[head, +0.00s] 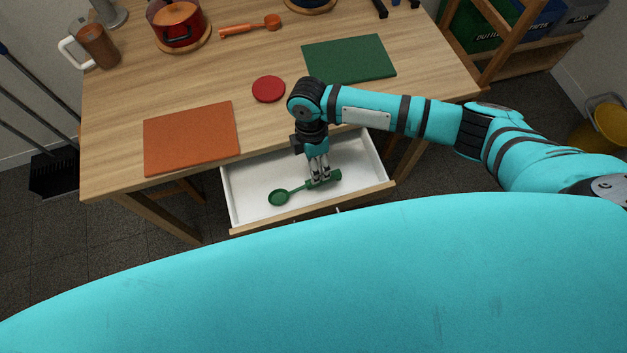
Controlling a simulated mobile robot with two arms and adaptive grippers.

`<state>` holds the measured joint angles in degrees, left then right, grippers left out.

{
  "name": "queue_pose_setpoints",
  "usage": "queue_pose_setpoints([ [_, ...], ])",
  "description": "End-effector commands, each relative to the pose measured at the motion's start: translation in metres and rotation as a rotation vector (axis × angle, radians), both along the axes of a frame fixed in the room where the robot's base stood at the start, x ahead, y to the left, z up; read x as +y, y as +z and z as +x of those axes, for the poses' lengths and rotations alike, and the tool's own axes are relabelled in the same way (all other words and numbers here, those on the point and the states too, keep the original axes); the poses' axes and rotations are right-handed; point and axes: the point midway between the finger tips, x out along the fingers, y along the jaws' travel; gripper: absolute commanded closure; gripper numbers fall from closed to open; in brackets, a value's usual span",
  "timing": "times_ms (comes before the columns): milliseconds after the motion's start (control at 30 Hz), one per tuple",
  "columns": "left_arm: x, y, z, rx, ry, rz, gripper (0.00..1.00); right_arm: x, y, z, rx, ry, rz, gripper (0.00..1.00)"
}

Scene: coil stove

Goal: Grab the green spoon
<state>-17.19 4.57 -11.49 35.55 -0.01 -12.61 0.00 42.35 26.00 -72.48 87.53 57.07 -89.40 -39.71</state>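The green spoon (280,197) lies in the open white drawer (245,180) under the table's front edge. Its round bowl is to the left and its thick handle is to the right. My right gripper (319,181) points down into the drawer, with its fingers at the spoon's handle. The fingers overlap the handle in this view; whether they are closed on it is too small to tell. My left gripper is not in view.
The wooden table (200,85) carries an orange mat (192,138), a green mat (349,58), a red disc (268,89), an orange spoon (250,27) and a red pot (177,25). The drawer's front panel (315,208) borders the drawer. The drawer's left part is clear.

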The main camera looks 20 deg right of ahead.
Motion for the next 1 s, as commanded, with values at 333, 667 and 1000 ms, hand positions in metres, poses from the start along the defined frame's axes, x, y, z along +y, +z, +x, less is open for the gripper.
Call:
queue_pose_setpoints([
  [333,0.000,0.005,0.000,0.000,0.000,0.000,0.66,0.000,-0.040,-0.007,0.002,-0.001,-0.002,0.65],
  [667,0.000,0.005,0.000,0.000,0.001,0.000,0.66,-0.001,-0.054,-0.009,0.000,0.000,-0.001,0.65],
  [1000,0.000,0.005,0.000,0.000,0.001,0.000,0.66,-0.001,-0.053,-0.009,0.000,0.000,-0.001,1.00],
])
